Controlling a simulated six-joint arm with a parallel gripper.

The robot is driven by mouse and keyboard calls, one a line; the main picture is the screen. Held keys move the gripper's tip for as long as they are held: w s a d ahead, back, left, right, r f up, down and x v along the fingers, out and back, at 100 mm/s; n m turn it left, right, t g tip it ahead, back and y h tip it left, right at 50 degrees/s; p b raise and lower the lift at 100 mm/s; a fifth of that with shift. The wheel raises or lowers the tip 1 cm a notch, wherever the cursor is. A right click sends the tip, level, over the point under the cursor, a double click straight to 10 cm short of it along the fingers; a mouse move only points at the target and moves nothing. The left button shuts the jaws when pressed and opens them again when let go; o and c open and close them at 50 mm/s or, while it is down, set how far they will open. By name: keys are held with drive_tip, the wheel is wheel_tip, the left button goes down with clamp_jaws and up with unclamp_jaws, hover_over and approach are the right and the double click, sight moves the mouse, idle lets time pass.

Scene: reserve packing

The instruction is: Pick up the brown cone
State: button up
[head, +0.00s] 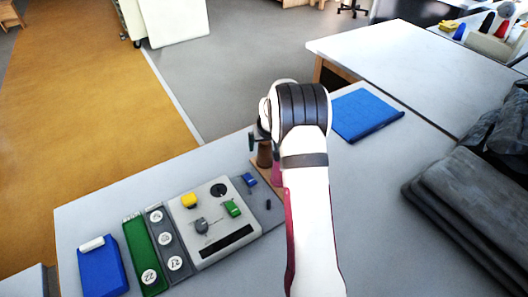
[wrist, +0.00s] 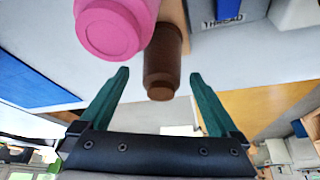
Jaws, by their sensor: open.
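The brown cone (wrist: 164,62) stands in the wrist view with its narrow end toward my gripper. It partly shows in the head view (head: 264,155), below the arm's end. My gripper (wrist: 158,75) is open, and its two green fingers lie on either side of the cone's narrow end in the wrist view. I cannot tell how deep the cone is between them. In the head view, my arm hides most of the gripper. A pink spool-like object (wrist: 115,27) is right beside the cone, to its left in the wrist view.
A wooden strip (head: 264,172) lies under the cone and pink object. A grey board with yellow and green pieces (head: 213,222) is to the left. A blue mat (head: 362,113) lies to the right. Dark folded cloth (head: 470,200) fills the right side.

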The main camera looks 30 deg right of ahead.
drive_tip(key=x, duration=0.4)
drive_tip(key=shift+f, duration=0.3)
clamp_jaws()
